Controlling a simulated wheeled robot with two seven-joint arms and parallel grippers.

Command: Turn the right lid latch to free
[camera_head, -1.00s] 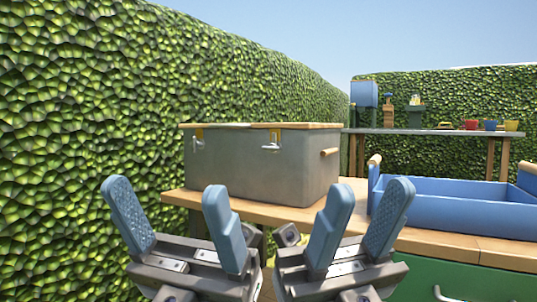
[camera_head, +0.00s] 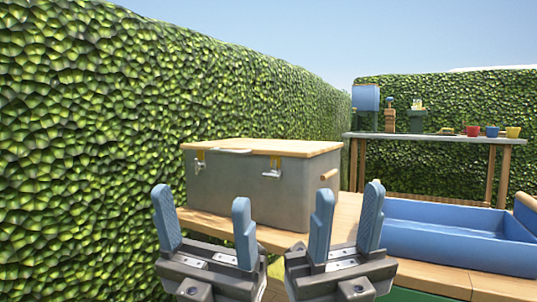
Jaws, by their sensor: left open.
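A grey box (camera_head: 230,190) with a wooden lid (camera_head: 265,146) stands on the wooden table. The lid looks closed. The exact turn of each latch is too small to tell. My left gripper (camera_head: 203,225) is open and empty, in front of and below the left latch. My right gripper (camera_head: 347,224) is open and empty, to the right of and below the right latch. Neither gripper touches the box.
A blue tray (camera_head: 440,232) lies on the table to the right. A wooden handle (camera_head: 328,174) sticks out from the box's right side. A tall hedge (camera_head: 90,130) rises on the left. A back table (camera_head: 435,137) holds several pots.

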